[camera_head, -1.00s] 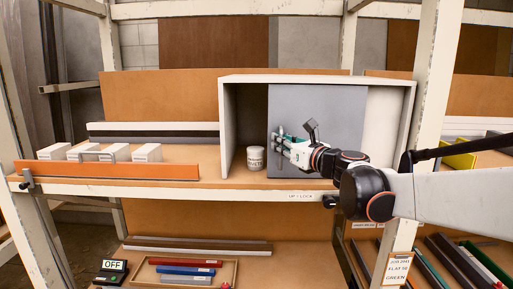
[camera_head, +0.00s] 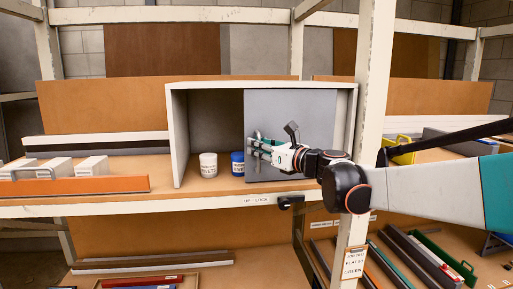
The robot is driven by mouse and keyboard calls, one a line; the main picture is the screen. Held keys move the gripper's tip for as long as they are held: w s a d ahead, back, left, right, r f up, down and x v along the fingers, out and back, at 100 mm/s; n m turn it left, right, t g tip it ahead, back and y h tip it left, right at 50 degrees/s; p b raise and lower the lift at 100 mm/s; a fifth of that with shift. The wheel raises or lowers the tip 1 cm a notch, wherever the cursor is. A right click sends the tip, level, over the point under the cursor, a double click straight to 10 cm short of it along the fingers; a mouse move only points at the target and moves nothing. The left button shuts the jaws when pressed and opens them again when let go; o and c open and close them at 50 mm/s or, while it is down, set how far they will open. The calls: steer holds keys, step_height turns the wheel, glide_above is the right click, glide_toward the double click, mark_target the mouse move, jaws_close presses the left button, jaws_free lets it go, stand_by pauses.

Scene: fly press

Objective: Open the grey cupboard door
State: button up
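The grey cupboard door (camera_head: 300,112) is a flat upright panel in the front of a white-framed cupboard (camera_head: 177,130) on the shelf. It covers the right part of the front; the left part is open, with a narrow gap at its right. My gripper (camera_head: 257,146) is at the door's left side, its fingers pointing left by the small upright handle (camera_head: 256,134). The fingers overlap the handle, and I cannot tell whether they are closed on it. My gripper and wrist hide part of the door's lower middle.
A white jar (camera_head: 208,165) and a blue jar (camera_head: 237,163), partly behind the door edge, stand inside the cupboard. White blocks (camera_head: 92,166) stand behind an orange bar (camera_head: 80,187) at left. A frame post (camera_head: 370,110) rises right of the cupboard, close by my arm.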

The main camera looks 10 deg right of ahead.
steer(key=v, duration=0.7)
steer(key=shift+s+d, duration=0.15)
steer(key=shift+s, duration=0.1)
